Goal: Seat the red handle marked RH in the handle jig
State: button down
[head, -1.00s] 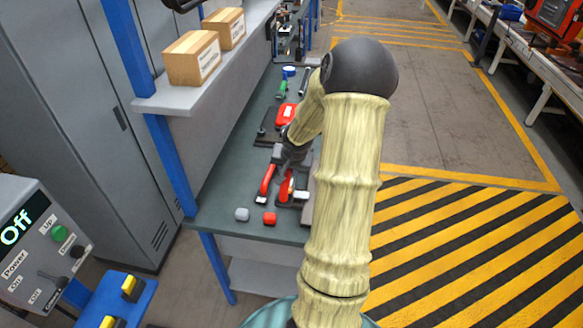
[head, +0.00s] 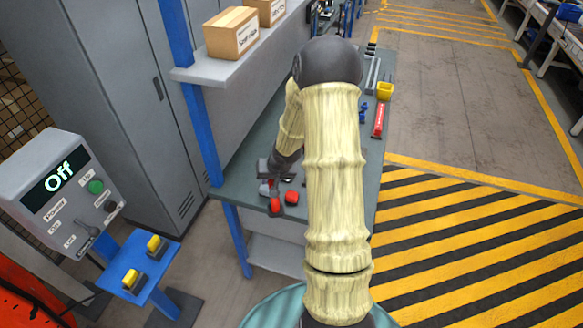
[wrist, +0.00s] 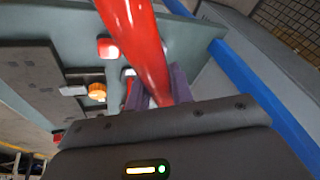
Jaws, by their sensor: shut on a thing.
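My gripper (wrist: 160,88) is shut on a long red handle (wrist: 145,50), which slants up and out of the wrist view between the purple fingers. No RH mark can be read on it. In the head view my gripper (head: 272,178) is over the near left end of the bench, with the red of the handle (head: 274,206) just below it. A dark flat plate (wrist: 35,72) with an orange knob and a pale block shows at left in the wrist view; I cannot tell whether it is the handle jig. My arm hides much of the bench.
A red block (head: 291,197) lies on the green bench (head: 240,180) near my gripper; a blue post (head: 205,100) and a shelf with boxes (head: 232,32) stand at left.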

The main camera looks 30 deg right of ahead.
jog(key=a+f+n+y, duration=0.2)
jog(key=a+f+n, duration=0.3)
jog(key=a, duration=0.6)
notch_tip(320, 180, down, 11)
jog(key=a+b, duration=0.2)
jog(key=b, duration=0.8)
jog(key=shift+a+g, duration=0.3)
jog(key=shift+a, duration=0.1)
jog(key=shift+r, duration=0.15)
